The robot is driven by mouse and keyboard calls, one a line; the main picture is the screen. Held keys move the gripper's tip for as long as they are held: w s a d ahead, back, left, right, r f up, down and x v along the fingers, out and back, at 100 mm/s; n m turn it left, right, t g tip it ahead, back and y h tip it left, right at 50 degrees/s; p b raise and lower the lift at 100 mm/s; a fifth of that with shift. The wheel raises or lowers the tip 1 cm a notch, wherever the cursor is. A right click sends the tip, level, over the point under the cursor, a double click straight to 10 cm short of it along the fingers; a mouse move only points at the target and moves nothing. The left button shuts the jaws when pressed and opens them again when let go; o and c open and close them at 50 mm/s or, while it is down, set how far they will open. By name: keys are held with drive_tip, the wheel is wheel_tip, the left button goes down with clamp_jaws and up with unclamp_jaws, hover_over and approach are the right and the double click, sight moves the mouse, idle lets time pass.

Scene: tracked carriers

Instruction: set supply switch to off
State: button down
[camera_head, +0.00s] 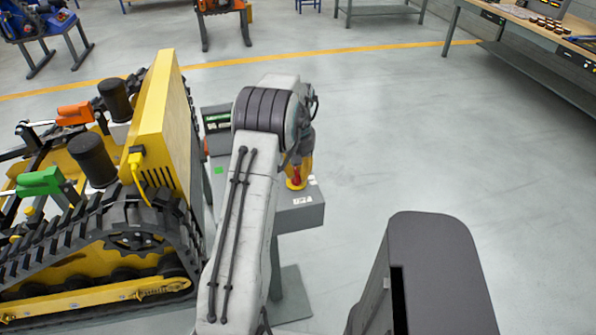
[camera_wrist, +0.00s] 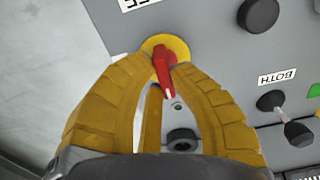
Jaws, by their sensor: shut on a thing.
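The supply switch is a red rotary handle (camera_wrist: 164,65) on a round yellow plate (camera_wrist: 181,46), mounted on a grey control panel (camera_wrist: 215,38). In the wrist view the handle's white-marked end points down, slightly right. My gripper (camera_wrist: 165,66) has its two yellow fingers closed on the handle from both sides. In the head view, my gripper (camera_head: 301,166) is over the grey control box (camera_head: 300,215), with red and yellow showing at its tip. A white label (camera_wrist: 133,4), cut off by the frame, lies above left of the switch.
A yellow tracked carrier (camera_head: 160,110) stands left of my arm. Open floor (camera_head: 400,130) lies to the right.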

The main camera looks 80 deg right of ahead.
drive_tip(key=shift+f, duration=0.1)
idle(0.4)
drive_tip(key=c, duration=1.1)
unclamp_jaws()
wheel_tip(320, 180, up, 12)
drive_tip(key=shift+r, duration=0.1)
idle(0.4)
